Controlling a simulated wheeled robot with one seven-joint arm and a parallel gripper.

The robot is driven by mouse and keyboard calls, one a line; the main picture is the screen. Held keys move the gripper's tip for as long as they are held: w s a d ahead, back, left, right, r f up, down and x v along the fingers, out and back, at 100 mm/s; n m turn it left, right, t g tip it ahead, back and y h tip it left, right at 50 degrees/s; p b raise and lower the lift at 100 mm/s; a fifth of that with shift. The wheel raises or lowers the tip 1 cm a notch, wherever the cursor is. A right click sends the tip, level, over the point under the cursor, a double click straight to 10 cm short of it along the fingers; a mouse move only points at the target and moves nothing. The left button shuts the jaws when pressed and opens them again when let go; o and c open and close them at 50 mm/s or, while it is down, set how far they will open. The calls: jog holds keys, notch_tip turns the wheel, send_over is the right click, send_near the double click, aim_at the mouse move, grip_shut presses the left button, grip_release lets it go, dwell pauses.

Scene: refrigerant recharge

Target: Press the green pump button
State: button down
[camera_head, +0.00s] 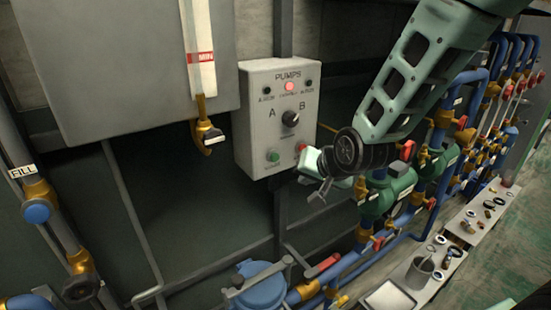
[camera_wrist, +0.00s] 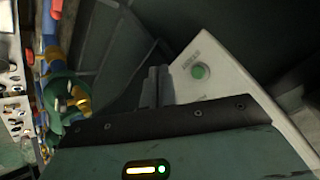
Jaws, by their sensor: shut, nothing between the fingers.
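The green pump button (camera_head: 273,156) sits at the lower left of the grey PUMPS control box (camera_head: 255,100). In the wrist view the round green button (camera_wrist: 201,71) shows clear on the light panel face (camera_wrist: 230,60), just right of my fingers. My gripper (camera_head: 318,194) is shut and empty, below and to the right of the button in the head view. In the wrist view my closed fingers (camera_wrist: 156,84) point past the panel's left edge. I see a gap in the picture between fingers and button; the depth is hard to tell.
A red button (camera_head: 301,148) sits right of the green one, close to my gripper. Above are a black A/B selector knob (camera_head: 290,118) and a lit red lamp (camera_head: 289,86). Green pumps (camera_head: 390,190) and blue pipes stand to the right. A brass valve (camera_head: 208,132) hangs left.

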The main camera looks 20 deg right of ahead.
aim_at(274, 157)
jog(key=w+a+p, duration=0.1)
jog(key=w+a, duration=0.1)
jog(key=w, duration=0.6)
jog(key=shift+w+a+p, duration=0.2)
jog(key=shift+a+p, duration=0.15)
jog(key=shift+a, duration=0.05)
jog(key=shift+w, duration=0.1)
dwell(1.9)
jog(key=shift+w+a, duration=0.15)
jog(key=shift+w, duration=0.1)
jog(key=shift+w+a, duration=0.15)
jog(key=shift+w, duration=0.35)
dwell(0.7)
jog(key=shift+s, duration=0.1)
jog(key=shift+s+d+b, duration=0.3)
jog(key=shift+s+b, duration=0.05)
jog(key=shift+s, duration=0.45)
